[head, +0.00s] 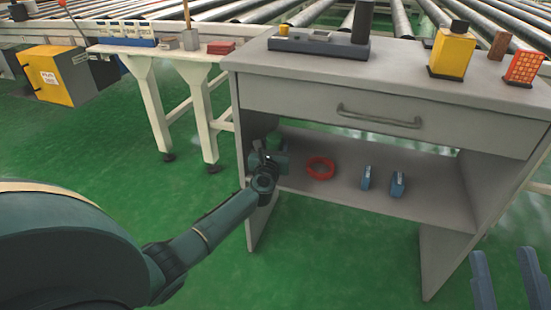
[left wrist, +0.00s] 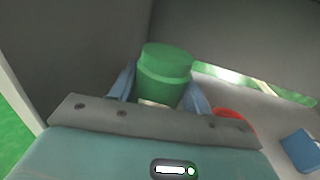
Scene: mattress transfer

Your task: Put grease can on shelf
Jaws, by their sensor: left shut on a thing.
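The green grease can (left wrist: 166,75) stands between the two blue fingers of my left gripper (left wrist: 163,85) in the left wrist view. In the head view, my left gripper (head: 268,160) is inside the left end of the desk's lower compartment, over the shelf (head: 335,197). Only a bit of the green can (head: 273,141) shows there, partly hidden by the gripper. I cannot tell whether the can's base touches the shelf. My right gripper (head: 504,258) shows at the lower right edge, fingers apart and empty.
The grey side panel (left wrist: 75,45) is close on the left. A drawer (head: 380,116) hangs above. A yellow container (head: 452,51) stands on the desktop.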

